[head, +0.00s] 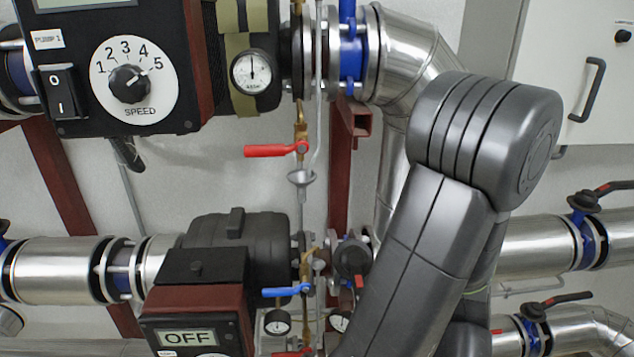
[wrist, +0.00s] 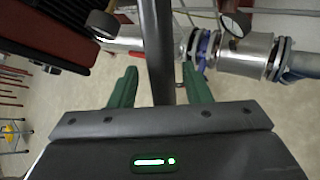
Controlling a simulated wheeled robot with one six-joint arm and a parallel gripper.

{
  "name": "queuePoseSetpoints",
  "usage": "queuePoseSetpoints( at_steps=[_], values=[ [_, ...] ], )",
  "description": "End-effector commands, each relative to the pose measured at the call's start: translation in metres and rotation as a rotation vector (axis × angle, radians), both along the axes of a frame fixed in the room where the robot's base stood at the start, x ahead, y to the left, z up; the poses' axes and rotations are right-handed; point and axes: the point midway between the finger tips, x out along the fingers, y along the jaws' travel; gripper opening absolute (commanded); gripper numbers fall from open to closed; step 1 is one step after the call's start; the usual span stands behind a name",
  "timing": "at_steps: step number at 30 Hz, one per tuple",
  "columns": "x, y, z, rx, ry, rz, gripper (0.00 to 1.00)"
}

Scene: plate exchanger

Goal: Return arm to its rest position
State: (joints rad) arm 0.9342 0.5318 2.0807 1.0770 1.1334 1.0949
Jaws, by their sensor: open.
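My arm is folded in the right half of the head view, in front of the pipes; my gripper is not visible there. In the wrist view my gripper (wrist: 158,88) shows two green fingers set wide apart, open. I see nothing held between them; a dark vertical bar passes behind the gap. I cannot tell whether the bar touches the fingers.
Upper left is a pump panel with a speed dial (head: 130,84) and a rocker switch (head: 61,93). Below it is a panel reading OFF (head: 190,338). A red lever (head: 272,151) and a blue lever (head: 287,291) stick out. A white cabinet (head: 570,80) stands upper right.

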Motion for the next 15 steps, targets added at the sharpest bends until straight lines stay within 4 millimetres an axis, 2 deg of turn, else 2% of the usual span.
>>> queuePoseSetpoints(
  at_steps=[15],
  values=[
    [-0.0036,-0.0052,0.0048,-0.001,-0.002,-0.002,0.44]
  ],
)
